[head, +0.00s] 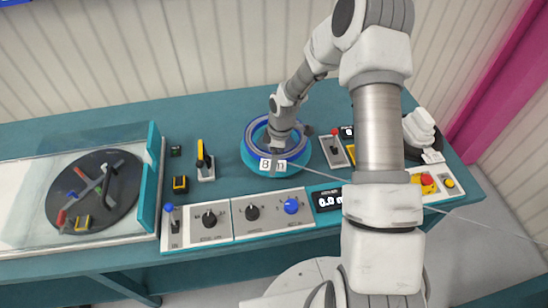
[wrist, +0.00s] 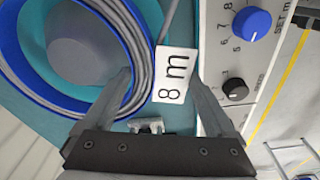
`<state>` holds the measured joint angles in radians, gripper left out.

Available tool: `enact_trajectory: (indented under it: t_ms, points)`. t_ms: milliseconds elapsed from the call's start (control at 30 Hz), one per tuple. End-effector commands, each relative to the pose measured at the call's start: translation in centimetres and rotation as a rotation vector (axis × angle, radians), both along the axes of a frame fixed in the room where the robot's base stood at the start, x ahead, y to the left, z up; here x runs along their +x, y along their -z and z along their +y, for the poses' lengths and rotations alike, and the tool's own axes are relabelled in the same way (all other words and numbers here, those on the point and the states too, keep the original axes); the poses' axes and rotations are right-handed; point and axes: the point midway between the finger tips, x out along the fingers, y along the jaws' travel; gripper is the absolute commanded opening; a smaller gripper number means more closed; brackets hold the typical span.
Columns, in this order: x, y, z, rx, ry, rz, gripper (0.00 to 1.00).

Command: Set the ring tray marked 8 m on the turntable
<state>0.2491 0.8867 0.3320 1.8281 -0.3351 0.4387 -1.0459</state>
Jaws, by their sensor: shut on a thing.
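The ring tray marked 8 m (head: 303,156) is a round teal and blue tray with a coil of grey cable, standing on the teal bench right of centre. The exact contact is hard to see. The turntable (head: 122,193) is a dark disc at the far left with a cross of bars and small coloured blocks, inside a framed bay.
A teal upright panel (head: 150,180) edges the turntable bay on the right. A yellow-and-black handle unit (head: 205,165) stands between bay and tray. A control panel with knobs (head: 252,212) runs along the front edge. White items on a dark reel (head: 418,128) sit at the right.

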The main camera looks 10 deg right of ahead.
Motion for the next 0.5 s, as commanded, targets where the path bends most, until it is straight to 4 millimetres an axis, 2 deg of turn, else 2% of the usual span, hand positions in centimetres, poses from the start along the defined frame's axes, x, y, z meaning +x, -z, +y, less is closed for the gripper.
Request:
enact_trajectory:
  t_ms: [167,500]
  points:
    - [0.1,0.2,0.0,0.000,-0.001,-0.004,0.00]
    - [0.1,2.0,0.0,0.000,-0.001,-0.004,0.00]
